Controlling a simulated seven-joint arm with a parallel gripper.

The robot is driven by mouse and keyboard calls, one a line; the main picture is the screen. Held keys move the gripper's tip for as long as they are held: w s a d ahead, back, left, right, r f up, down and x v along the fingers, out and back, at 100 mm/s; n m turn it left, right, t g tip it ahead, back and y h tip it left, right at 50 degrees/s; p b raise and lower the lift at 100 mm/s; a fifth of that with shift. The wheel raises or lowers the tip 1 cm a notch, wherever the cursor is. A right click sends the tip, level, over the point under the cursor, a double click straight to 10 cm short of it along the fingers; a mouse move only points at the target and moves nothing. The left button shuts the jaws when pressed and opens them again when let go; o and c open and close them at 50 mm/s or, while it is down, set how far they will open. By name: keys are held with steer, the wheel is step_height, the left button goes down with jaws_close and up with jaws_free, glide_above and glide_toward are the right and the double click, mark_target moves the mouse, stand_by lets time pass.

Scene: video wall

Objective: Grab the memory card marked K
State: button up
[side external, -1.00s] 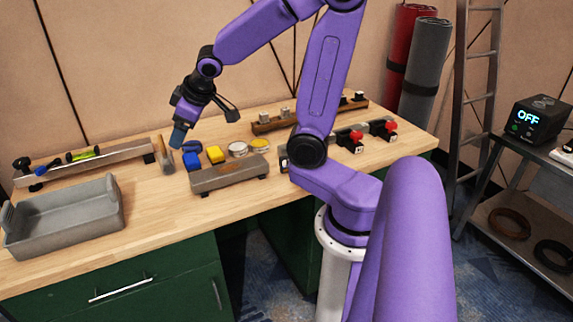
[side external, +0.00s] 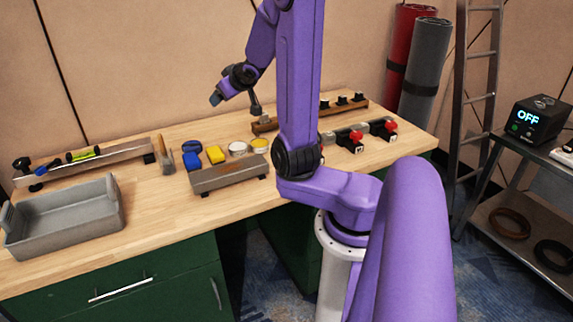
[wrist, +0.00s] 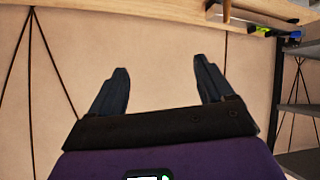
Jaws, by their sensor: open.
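No memory card and no letter K can be made out in either current view; small markings are too fine to read. My gripper (side external: 216,99) is raised above the back of the workbench, left of the upright arm link. In the wrist view its two dark fingers (wrist: 158,82) are spread apart with nothing between them, facing the bare wall.
The wooden workbench (side external: 150,215) holds a grey tray (side external: 70,225), a blue item (side external: 193,161), a yellow item (side external: 215,154), round tins (side external: 238,148), a grey rack (side external: 228,174), a wooden rail (side external: 265,126) and red-knobbed devices (side external: 352,138). A side shelf carries an OFF display (side external: 530,118).

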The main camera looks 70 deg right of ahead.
steer(key=s+d+m+h, duration=0.2)
steer(key=s+d+m, duration=0.1)
steer(key=s, duration=0.6)
steer(key=s+d+m+h, duration=0.2)
steer(key=s+d+m, duration=0.1)
steer(key=s, duration=0.6)
steer(key=f, duration=2.2)
steer(key=shift+w+f, duration=0.25)
steer(key=shift+f, duration=0.7)
steer(key=shift+w+d+f, duration=0.1)
steer(key=shift+x, duration=3.6)
steer(key=c, duration=1)
